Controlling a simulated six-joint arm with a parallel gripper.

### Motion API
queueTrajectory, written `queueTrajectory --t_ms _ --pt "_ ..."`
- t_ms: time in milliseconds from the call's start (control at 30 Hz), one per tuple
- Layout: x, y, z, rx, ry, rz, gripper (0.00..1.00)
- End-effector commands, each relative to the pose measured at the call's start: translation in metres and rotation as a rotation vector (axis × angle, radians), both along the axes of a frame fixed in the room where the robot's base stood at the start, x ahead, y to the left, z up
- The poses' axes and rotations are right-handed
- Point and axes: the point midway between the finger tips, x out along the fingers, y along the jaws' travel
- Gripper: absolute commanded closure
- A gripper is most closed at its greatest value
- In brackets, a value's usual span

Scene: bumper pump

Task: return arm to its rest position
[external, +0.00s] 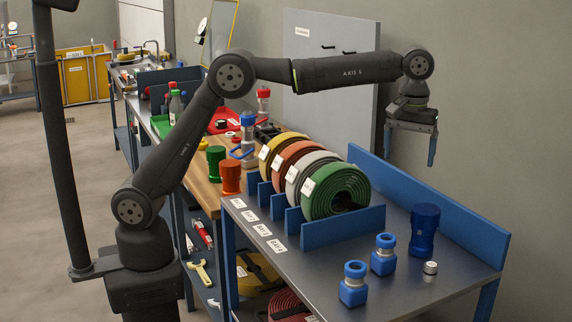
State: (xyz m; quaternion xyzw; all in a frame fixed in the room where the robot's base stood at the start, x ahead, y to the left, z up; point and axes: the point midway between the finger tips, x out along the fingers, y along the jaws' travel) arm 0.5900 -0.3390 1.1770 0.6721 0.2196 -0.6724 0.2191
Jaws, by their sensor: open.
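My gripper (411,148) hangs from the end of my outstretched arm at the upper right, pointing down. It is open and empty, high above the back of the grey workbench (300,275), near its blue back rail. Nothing is between its fingers, and it is apart from the hoses and fittings below. My arm reaches from its base at the lower left across to the right, with the forearm nearly level.
Coiled yellow, orange, white and green hoses (363,190) stand upright between blue dividers (340,228). Two small blue fittings (354,285), a tall dark blue cylinder (424,232) and a silver cap (430,268) stand at the right. A grey panel (345,105) rises behind the bench.

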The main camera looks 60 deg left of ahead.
Motion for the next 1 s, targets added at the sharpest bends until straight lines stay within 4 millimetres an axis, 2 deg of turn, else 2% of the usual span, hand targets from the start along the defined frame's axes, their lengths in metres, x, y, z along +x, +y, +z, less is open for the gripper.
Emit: queueTrajectory --t_ms 33,500,1000 --pt "0.006 0.01 0.0 0.0 0.0 0.01 0.15" --pt "0.049 0.094 0.0 0.0 0.0 0.074 0.15" --pt "0.079 0.182 0.0 -0.001 -0.001 0.137 0.15"
